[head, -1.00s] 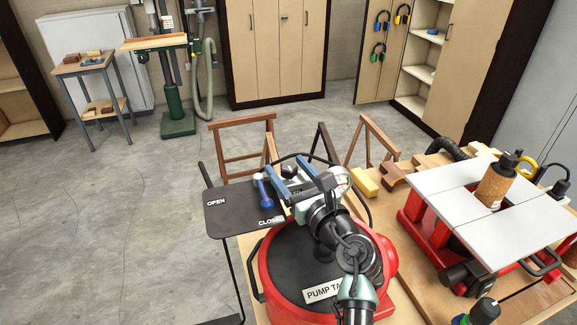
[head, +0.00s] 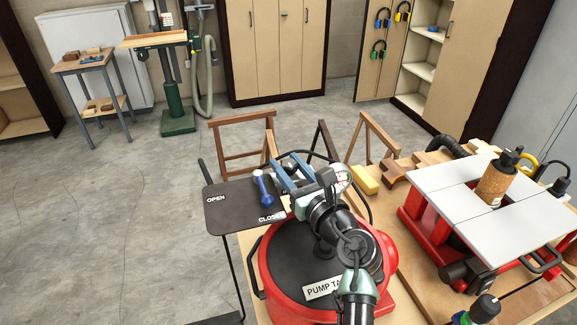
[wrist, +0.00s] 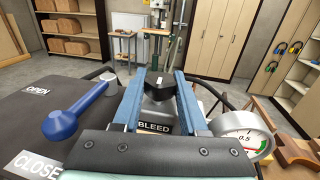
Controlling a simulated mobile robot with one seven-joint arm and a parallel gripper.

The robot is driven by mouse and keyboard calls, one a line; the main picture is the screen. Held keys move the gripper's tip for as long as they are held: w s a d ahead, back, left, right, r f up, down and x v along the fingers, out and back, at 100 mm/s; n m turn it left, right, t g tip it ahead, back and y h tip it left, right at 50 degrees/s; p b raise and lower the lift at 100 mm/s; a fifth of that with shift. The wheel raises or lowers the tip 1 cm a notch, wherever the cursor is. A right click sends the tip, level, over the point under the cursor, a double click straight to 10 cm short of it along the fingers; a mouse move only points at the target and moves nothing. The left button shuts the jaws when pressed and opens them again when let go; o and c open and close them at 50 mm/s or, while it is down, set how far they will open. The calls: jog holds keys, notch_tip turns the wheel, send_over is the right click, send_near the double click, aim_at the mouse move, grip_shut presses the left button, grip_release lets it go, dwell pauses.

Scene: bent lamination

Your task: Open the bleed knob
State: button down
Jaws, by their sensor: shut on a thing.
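The dark bleed knob (wrist: 159,88) stands in the wrist view between my gripper's two blue fingers, above a plate marked BLEED (wrist: 154,127). My gripper (wrist: 160,82) is shut on the knob, one finger along each side. In the head view my gripper (head: 290,170) is at the far side of the red pump tank (head: 258,268). My gripper and arm hide part of the tank top there, and the knob is hard to make out.
Left of my gripper, a blue-handled lever (wrist: 76,116) sits by a dark panel (head: 228,212) marked OPEN and CLOSED. A round gauge (wrist: 242,135) is close on the right. A white-topped machine (head: 440,195) stands on the bench further right.

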jog(key=shift+f+b, duration=0.15)
jog(key=shift+b, duration=0.2)
jog(key=shift+d+f+n+g+y+b, duration=0.15)
jog(key=shift+n+g+y+b, duration=0.45)
jog(key=shift+b, duration=0.5)
jog(key=n+g+y+b, duration=0.1)
jog(key=n+y+b, duration=0.1)
jog(key=b, duration=0.4)
jog(key=shift+f+g+y, duration=0.15)
jog(key=shift+g+y, duration=0.15)
jog(key=shift+y, duration=0.2)
jog(key=n+g+y+b, duration=0.2)
jog(key=b, duration=0.3)
jog(key=shift+r+n+g+b, duration=0.3)
jog(key=shift+g+b, duration=0.3)
jog(key=shift+b, duration=0.2)
jog(key=shift+r+y+b, duration=0.1)
jog(key=shift+y+b, duration=0.2)
jog(key=shift+c, duration=2.2)
grip_release()
